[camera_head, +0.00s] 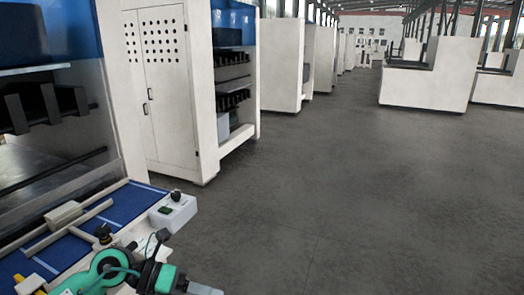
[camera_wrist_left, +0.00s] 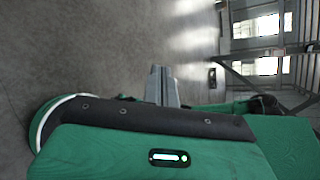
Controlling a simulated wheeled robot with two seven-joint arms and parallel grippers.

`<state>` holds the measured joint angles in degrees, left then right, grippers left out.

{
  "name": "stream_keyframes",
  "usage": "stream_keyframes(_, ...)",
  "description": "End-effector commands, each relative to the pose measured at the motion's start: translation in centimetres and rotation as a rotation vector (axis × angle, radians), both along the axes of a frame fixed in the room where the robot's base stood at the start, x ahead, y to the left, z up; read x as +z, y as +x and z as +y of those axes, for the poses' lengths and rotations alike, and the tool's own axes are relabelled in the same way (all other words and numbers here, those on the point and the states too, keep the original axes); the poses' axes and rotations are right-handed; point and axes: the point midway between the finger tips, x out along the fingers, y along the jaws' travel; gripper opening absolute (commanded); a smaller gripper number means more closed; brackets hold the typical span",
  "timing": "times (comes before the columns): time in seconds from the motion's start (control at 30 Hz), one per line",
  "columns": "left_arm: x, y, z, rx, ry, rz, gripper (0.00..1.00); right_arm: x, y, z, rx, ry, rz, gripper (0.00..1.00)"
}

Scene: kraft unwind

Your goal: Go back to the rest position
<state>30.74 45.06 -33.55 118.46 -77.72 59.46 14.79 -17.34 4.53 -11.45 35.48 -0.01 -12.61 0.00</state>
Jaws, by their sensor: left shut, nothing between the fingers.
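My left arm, green and black, comes in at the bottom left of the head view. My left gripper (camera_head: 203,289) is at the lower edge there, partly cut off by the frame. In the left wrist view its grey fingers (camera_wrist_left: 164,86) are together with nothing between them. Large green and black parts of my own body fill the lower part of that view, below the fingers. My right gripper is not in view.
A white machine with a blue work surface (camera_head: 128,201) stands at left, close to my arm. A small white control box (camera_head: 173,214) sits on its edge. White cabinets (camera_head: 165,95) line the left side. The grey floor (camera_head: 370,190) at right is clear.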

Motion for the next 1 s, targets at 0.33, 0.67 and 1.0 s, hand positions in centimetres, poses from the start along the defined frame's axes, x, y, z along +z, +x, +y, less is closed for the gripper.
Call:
stream_keyframes(0.33,7.5,0.4,-2.8,0.337,-0.775,0.222,0.00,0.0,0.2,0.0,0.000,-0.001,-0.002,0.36)
stream_keyframes(0.67,5.0,3.6,4.7,0.920,-1.267,0.590,0.00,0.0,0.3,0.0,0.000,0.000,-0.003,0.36)
stream_keyframes(1.0,-9.0,-0.3,12.2,1.683,-1.385,1.097,0.00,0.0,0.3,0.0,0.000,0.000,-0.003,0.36)
